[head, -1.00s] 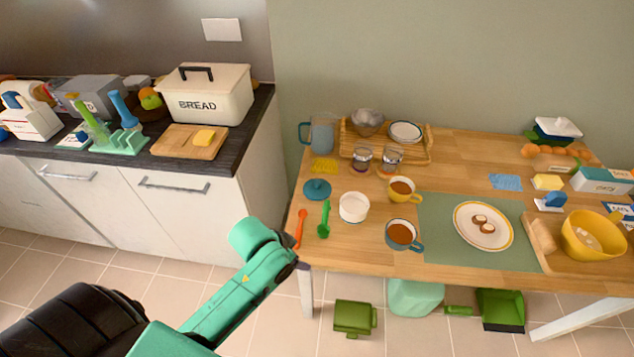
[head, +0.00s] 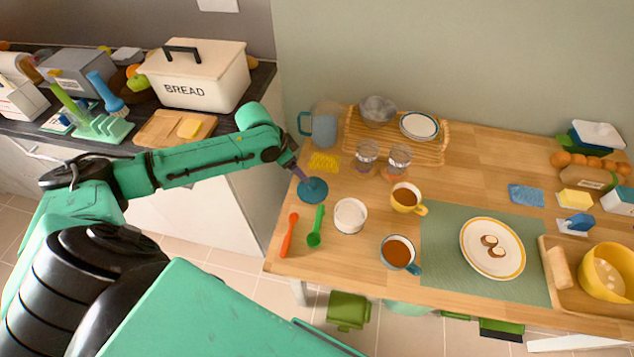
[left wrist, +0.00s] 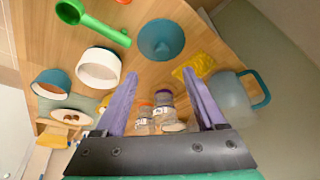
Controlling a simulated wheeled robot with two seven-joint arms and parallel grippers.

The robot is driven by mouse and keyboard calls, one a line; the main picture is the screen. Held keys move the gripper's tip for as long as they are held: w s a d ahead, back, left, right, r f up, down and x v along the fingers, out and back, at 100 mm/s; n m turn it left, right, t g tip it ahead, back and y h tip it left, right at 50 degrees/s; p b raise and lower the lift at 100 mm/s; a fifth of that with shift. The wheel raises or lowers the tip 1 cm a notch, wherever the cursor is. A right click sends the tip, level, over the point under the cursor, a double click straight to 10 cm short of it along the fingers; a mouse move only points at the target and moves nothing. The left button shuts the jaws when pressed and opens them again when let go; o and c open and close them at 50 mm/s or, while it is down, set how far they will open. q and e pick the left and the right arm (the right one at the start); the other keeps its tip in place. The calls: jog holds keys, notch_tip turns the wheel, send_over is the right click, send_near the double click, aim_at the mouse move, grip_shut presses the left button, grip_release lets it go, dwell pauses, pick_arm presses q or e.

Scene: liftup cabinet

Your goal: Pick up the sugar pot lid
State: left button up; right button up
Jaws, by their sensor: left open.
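The sugar pot lid (head: 311,193) is a round teal disc with a knob, lying on the left part of the wooden table. In the left wrist view the lid (left wrist: 161,38) appears beyond the fingertips, roughly centred between them. My left gripper (head: 301,176) is at the lid's far left side in the head view and partly covers it. Its purple fingers are spread and empty in the left wrist view (left wrist: 160,73). Whether they touch the lid cannot be told. The white sugar pot (head: 350,216) stands uncovered, right of the lid. My right gripper is not in view.
A green spoon (head: 316,228) and an orange spoon (head: 288,236) lie in front of the lid. A yellow mat (head: 324,162) and a blue-handled jug (head: 323,127) are behind it. Cups of brown drink stand to the right. The counter edge is left.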

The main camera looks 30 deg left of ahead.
aim_at(312, 183)
pick_arm(q)
jog(key=p+x, duration=0.1)
jog(key=x, duration=0.9)
jog(key=shift+w, duration=0.25)
jog(key=shift+f, duration=0.2)
jog(key=shift+c, duration=0.4)
jog(key=c, duration=1)
grip_shut()
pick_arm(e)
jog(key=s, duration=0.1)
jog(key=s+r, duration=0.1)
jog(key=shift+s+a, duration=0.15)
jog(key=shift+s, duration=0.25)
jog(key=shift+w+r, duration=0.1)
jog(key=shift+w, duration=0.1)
